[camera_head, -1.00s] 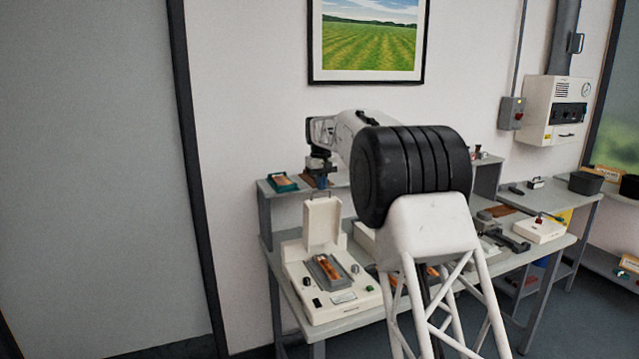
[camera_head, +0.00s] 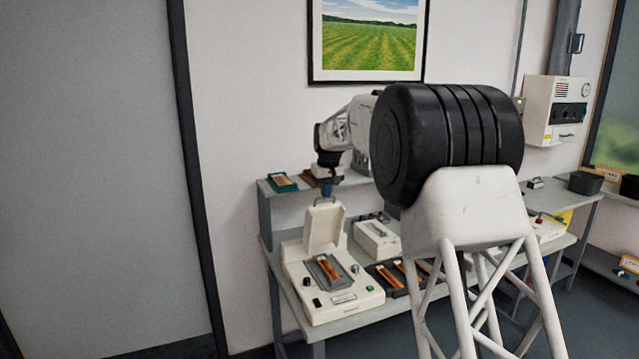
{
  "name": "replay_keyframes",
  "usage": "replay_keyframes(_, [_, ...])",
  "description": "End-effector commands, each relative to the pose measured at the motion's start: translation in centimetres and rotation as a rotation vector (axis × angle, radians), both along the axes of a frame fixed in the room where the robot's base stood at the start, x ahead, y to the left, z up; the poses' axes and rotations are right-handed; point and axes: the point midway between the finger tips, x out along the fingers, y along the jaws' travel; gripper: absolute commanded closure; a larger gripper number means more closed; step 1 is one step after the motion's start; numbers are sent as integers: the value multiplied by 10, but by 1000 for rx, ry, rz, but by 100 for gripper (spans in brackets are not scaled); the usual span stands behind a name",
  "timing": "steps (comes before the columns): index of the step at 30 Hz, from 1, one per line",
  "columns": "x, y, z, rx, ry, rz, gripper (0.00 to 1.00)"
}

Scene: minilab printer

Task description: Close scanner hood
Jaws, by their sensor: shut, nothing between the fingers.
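The scanner (camera_head: 335,301) is a cream-coloured box at the left end of the grey bench. Its hood (camera_head: 323,228) stands raised at the back, tilted slightly backward, with a small handle on its top edge. A grey recess with an orange-brown item (camera_head: 328,270) lies open on the scanner's top. My gripper (camera_head: 326,189) is shut and empty, pointing down just above the hood's top edge. It appears small and dark with a blue tip; whether it touches the hood cannot be told.
A cream box (camera_head: 376,240) with a handle stands right of the hood. A dark tray (camera_head: 388,279) with orange strips lies beside the scanner. A raised shelf behind holds a green tray (camera_head: 282,182). My arm hides the bench's middle.

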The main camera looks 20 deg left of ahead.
Motion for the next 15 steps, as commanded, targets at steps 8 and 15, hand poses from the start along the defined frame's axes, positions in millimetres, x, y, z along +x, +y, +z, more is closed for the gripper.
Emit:
replay_keyframes(8, [-13, -14, -8, 52, -51, 0, 100])
replay_keyframes(15, [-24, -25, -15, 102, -102, -1, 100])
